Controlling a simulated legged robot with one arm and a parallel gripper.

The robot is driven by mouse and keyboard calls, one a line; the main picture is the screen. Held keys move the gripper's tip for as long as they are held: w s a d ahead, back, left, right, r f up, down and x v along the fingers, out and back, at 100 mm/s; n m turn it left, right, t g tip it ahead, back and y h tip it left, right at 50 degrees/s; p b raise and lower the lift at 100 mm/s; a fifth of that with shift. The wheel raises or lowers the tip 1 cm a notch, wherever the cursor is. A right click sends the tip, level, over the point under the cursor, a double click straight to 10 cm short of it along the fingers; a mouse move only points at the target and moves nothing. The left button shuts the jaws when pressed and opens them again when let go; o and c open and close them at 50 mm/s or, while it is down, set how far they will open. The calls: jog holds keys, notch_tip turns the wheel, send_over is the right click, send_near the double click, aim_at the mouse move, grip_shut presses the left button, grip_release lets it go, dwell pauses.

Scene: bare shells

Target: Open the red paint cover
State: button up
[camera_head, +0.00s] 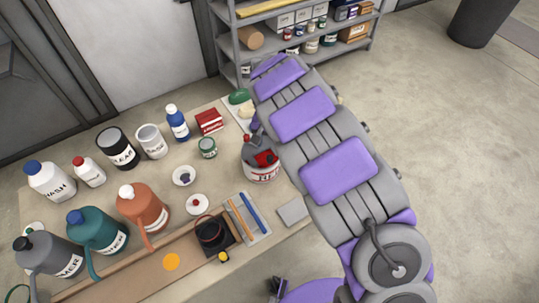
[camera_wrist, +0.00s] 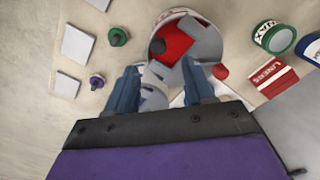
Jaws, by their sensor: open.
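The paint can (camera_head: 262,172) stands upright on the workbench, white with dark lettering. Its top shows red with a dark grey part across it. In the wrist view the can (camera_wrist: 210,42) is just beyond my fingertips, with a red surface (camera_wrist: 172,44) inside its pale rim. I cannot tell how much of that red is cover. My gripper (camera_wrist: 162,78) is open, its two blue-grey fingers apart at the can's near side. A pale, partly hidden object shows between the fingers; I see no grip on it. In the head view my arm hides most of the gripper.
Bottles and jugs, such as an orange jug (camera_head: 143,205), crowd the bench's left. A green-labelled jar (camera_head: 207,148) and red box (camera_head: 209,121) stand left of the can. A tray (camera_head: 248,218) lies in front.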

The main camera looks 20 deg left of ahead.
aim_at(270, 157)
notch_tip(270, 157, down, 8)
jog(key=shift+d+r+b, duration=0.1)
jog(key=shift+d+b, duration=0.05)
jog(key=shift+b, duration=0.25)
grip_shut()
dwell(0.4)
